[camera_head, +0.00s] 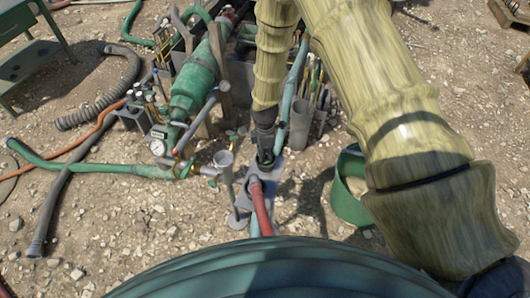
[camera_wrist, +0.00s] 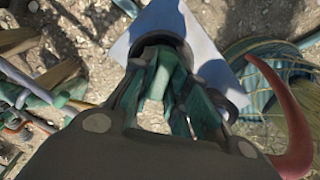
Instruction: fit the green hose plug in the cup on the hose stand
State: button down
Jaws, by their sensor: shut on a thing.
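My gripper (camera_head: 265,158) points down over a pale grey plate of the hose stand (camera_head: 291,172). In the wrist view, my gripper (camera_wrist: 163,88) is shut on the green hose plug (camera_wrist: 158,82). The plug's end lies at a dark round rim (camera_wrist: 172,39), which looks like the cup, on the pale plate (camera_wrist: 200,28). My fingers hide part of the rim. I cannot tell how deep the plug sits. In the head view, the plug and the cup's opening are mostly hidden by my gripper.
A red hose (camera_head: 262,212) runs from a grey block beside my gripper; it curves at right in the wrist view (camera_wrist: 288,110). A grey funnel-topped post (camera_head: 224,160) stands at left. A green tank (camera_head: 193,80) lies behind.

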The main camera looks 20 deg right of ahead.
jog(key=shift+f, duration=0.25)
jog(key=c, duration=1.3)
grip_release()
notch_tip(320, 180, up, 12)
